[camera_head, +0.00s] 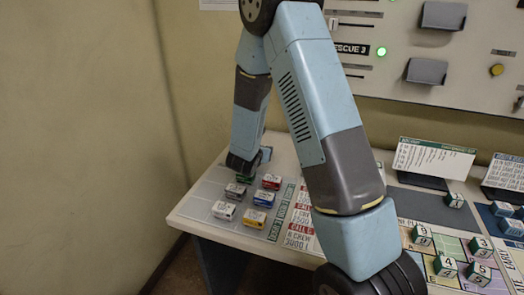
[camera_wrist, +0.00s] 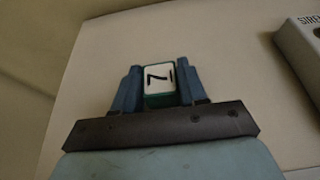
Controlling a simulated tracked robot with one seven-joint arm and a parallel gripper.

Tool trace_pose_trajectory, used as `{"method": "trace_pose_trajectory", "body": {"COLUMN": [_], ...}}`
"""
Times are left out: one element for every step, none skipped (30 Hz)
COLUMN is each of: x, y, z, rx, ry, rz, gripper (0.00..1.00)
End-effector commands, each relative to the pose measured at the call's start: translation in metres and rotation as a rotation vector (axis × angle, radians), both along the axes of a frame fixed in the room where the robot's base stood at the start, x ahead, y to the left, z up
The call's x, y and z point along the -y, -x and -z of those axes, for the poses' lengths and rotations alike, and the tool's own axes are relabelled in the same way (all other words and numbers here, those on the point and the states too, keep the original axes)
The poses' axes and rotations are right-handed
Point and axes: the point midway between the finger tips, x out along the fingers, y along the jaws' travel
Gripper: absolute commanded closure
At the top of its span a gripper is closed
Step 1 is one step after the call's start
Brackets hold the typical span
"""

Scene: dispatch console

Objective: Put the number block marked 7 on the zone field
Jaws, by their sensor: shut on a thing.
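The number block marked 7 (camera_wrist: 158,84) is white on its numbered face with green sides. It sits between the two blue fingers of my gripper (camera_wrist: 158,76), which is shut on it. In the head view my gripper (camera_head: 243,164) is at the far left part of the console, behind the small coloured vehicle blocks. The held block is mostly hidden there. I cannot tell which marked area is the zone field; printed call strips (camera_head: 300,225) and a coloured map (camera_head: 455,245) show, partly hidden by my arm.
Red, blue, white and dark vehicle blocks (camera_head: 224,210) stand just in front of my gripper. Several green number blocks (camera_head: 444,266) stand on the map at right. Cards on stands (camera_head: 433,158) are behind it. A grey box (camera_wrist: 301,58) is at the wrist view's right.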

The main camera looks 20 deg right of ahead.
Motion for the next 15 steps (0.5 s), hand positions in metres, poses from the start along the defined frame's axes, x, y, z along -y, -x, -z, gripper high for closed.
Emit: {"method": "trace_pose_trajectory", "body": {"x": [-0.0001, -0.0001, -0.0002, -0.0003, -0.0002, -0.0003, -0.0003, -0.0004, -0.0004, -0.0004, -0.0004, -0.0005, -0.0005, -0.0005, -0.0006], "y": [0.0000, 0.0000, 0.0001, 0.0000, 0.0000, 0.0001, 0.0001, 0.0000, 0.0001, 0.0001, 0.0001, 0.0001, 0.0001, 0.0001, 0.0001], "z": [0.0004, 0.0010, 0.0022, 0.0025, 0.0022, 0.0022, 0.0021, 0.0021, 0.0020, 0.0020, 0.0020, 0.0020, 0.0020, 0.0020, 0.0020], "rx": [0.000, 0.000, -0.001, -0.001, -0.001, -0.001, -0.001, -0.001, 0.000, 0.000, 0.000, 0.000, 0.000, 0.000, 0.000], "ry": [0.000, 0.000, 0.000, 0.000, 0.000, 0.000, -0.001, 0.000, 0.000, 0.000, 0.000, 0.000, 0.000, 0.000, 0.000], "rz": [0.000, 0.000, 0.000, 0.000, 0.000, 0.000, 0.000, 0.000, 0.000, 0.000, 0.000, 0.000, 0.000, 0.000, -0.001], "gripper": [0.87, 0.87, 0.87, 0.57, 0.54, 0.51, 0.48, 0.45, 0.41, 0.38, 0.35, 0.33, 0.33, 0.33, 0.33]}}
